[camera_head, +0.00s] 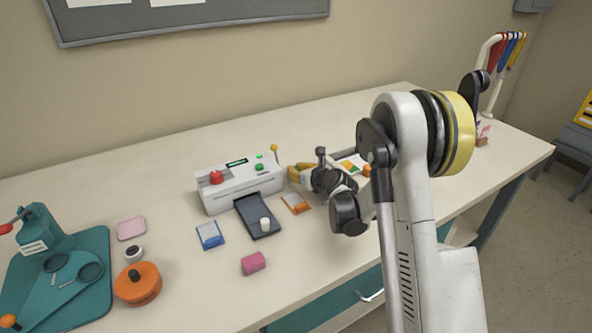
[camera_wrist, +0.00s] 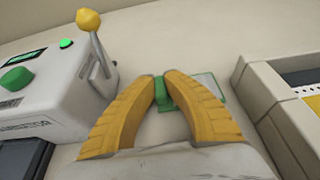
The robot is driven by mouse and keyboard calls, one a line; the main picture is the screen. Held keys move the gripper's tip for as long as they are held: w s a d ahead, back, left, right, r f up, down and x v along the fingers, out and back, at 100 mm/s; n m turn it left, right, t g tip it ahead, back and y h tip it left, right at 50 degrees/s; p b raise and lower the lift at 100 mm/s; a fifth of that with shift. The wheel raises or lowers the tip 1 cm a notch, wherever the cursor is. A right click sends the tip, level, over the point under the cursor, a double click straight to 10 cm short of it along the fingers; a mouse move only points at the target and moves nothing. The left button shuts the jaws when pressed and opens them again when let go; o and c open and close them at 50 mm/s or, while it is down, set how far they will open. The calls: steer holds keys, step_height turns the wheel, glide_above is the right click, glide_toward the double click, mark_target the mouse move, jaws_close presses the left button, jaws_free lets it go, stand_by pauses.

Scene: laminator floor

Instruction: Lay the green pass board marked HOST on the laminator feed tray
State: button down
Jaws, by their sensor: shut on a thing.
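The green pass board (camera_wrist: 207,88) is flat and green with a darker green raised block. It lies low beyond my gripper (camera_wrist: 160,80), whose yellow fingers are shut on the block. No HOST lettering can be read. In the head view my gripper (camera_head: 300,172) is right of the laminator (camera_head: 240,184), and the board is hidden there. The laminator (camera_wrist: 45,85) also shows at the left of the wrist view. Its dark feed tray (camera_head: 250,212) juts out in front, bearing a small white cylinder. A corner of the tray shows in the wrist view (camera_wrist: 20,158).
A pale open tray (camera_head: 343,156) with colored cards is close right of my gripper. A lever with a yellow knob (camera_wrist: 88,20) stands at the laminator's side. A blue card (camera_head: 210,235), an orange card (camera_head: 296,203) and a pink block (camera_head: 253,263) lie around the feed tray.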

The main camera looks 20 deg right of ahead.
steer(key=c, duration=1.5)
jaws_free()
